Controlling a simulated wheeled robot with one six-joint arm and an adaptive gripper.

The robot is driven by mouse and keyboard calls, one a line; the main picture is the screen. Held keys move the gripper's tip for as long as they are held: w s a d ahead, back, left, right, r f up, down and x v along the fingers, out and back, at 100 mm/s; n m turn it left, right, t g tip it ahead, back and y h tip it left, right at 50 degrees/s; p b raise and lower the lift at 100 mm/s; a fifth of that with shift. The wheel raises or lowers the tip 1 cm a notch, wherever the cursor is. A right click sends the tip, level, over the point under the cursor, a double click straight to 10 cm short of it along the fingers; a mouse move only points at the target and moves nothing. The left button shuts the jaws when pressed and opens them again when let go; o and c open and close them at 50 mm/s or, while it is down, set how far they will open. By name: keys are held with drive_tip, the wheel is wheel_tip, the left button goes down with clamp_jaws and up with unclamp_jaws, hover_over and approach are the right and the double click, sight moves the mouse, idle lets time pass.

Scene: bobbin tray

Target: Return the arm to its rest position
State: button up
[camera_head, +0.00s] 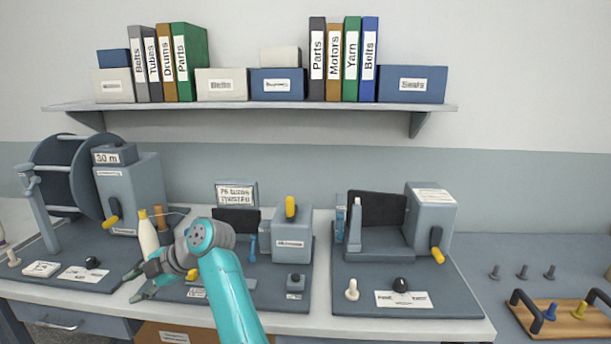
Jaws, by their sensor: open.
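My teal arm (226,290) reaches up from the bottom of the head view and bends left over the bench. My gripper (135,287) points left, its dark fingers apart, low over the front of the left and middle machine bases. I see nothing held between the fingers. A white cone with a yellow tip (148,236) stands just behind the gripper, its lower part partly hidden.
A reel machine (130,190) stands at left, a machine with a yellow lever (291,233) in the middle, and a crank machine (431,215) at right. Several dark pegs (522,272) stand behind the tray. A shelf (250,105) with binders and boxes hangs above. The air above the bench's right side is clear.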

drive_tip(key=d+f+m+t, duration=0.25)
drive_tip(key=d+f, duration=0.25)
drive_tip(key=f, duration=0.3)
drive_tip(key=d+f+m+t+h, duration=0.1)
drive_tip(key=d+f+m, duration=0.2)
drive_tip(key=d+f, duration=0.45)
drive_tip(key=d+f+m+t, duration=0.2)
drive_tip(key=d+f+m, duration=0.1)
drive_tip(key=f, duration=0.7)
drive_tip(key=s+d+f+m+t+h, duration=0.2)
drive_tip(key=s+d+f+m, duration=0.2)
drive_tip(key=s+d+f, duration=0.45)
drive_tip(key=s+d+f+m+t+h, duration=0.2)
drive_tip(key=s+d+f+m, duration=0.35)
drive_tip(key=d, duration=0.55)
drive_tip(key=s+d+r+m+t+h, duration=0.25)
drive_tip(key=s+d, duration=0.45)
drive_tip(key=s, duration=0.4)
drive_tip(key=s+d+r+m+t+h, duration=0.1)
drive_tip(key=s+d+m, duration=0.2)
drive_tip(key=s+d, duration=0.6)
drive_tip(key=s+d+r+m+t+h, duration=0.1)
drive_tip(key=s+d+r+m, duration=0.1)
drive_tip(key=s+r, duration=0.6)
drive_tip(key=s+d+r+m+t+h, duration=0.1)
drive_tip(key=s+d+r+m, duration=0.1)
drive_tip(key=s+r, duration=0.7)
drive_tip(key=shift+s+d+r+m+h, duration=0.2)
drive_tip(key=shift+s+r+m+h, duration=0.2)
drive_tip(key=shift+m, duration=0.25)
